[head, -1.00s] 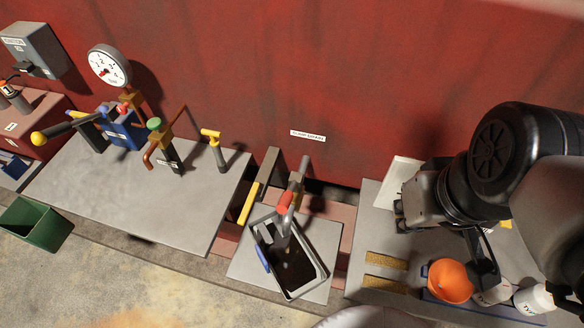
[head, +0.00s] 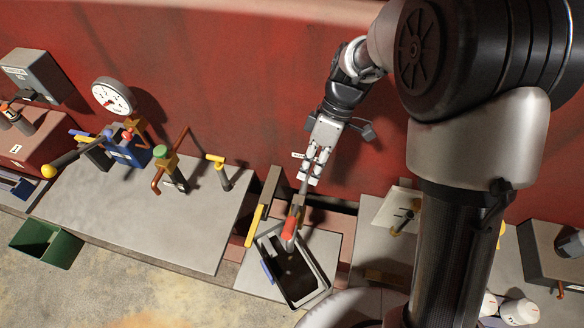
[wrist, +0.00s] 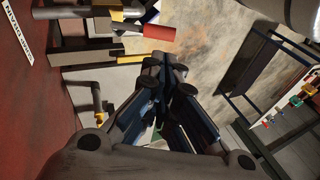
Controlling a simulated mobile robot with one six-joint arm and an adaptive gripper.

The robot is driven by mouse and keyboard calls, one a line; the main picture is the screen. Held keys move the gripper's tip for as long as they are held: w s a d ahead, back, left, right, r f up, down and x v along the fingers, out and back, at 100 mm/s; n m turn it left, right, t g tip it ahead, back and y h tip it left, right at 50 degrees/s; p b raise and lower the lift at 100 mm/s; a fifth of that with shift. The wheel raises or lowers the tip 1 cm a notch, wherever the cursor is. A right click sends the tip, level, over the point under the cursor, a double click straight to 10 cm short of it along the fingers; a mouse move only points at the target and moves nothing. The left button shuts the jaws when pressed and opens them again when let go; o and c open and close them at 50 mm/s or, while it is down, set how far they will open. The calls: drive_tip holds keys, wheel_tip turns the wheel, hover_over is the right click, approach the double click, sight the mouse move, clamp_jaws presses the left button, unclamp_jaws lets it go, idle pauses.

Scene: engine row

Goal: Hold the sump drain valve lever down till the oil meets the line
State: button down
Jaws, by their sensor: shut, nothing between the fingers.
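The sump drain valve has a red-gripped lever (head: 289,228) on a pipe at the foot of the red wall. The red grip also shows in the wrist view (wrist: 148,33). Below it stands a grey-rimmed pan (head: 322,278) with dark contents and a blue handle on its left side. The oil's level against any line is too small to tell. My gripper (head: 311,180) is shut and empty, pointing down just above and behind the valve. Its closed fingers (wrist: 155,75) fill the middle of the wrist view, apart from the red grip. It partly hides the wall label.
A yellow-ended bar (head: 256,225) stands left of the pan. A green bin (head: 45,243) is at far left. My arm hides much of the right bench.

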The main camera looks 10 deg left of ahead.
sight(289, 220)
drive_tip(key=shift+w+a+f+n, duration=0.15)
drive_tip(key=shift+a+f+n, duration=0.25)
drive_tip(key=shift+a+f, duration=0.15)
drive_tip(key=shift+f, duration=0.1)
drive_tip(key=x, duration=0.9)
drive_tip(key=b+x, duration=0.1)
drive_tip(key=x, duration=0.3)
drive_tip(key=shift+s+a+f, duration=0.1)
drive_tip(key=shift+s+f, duration=0.15)
drive_tip(key=shift+s, duration=0.25)
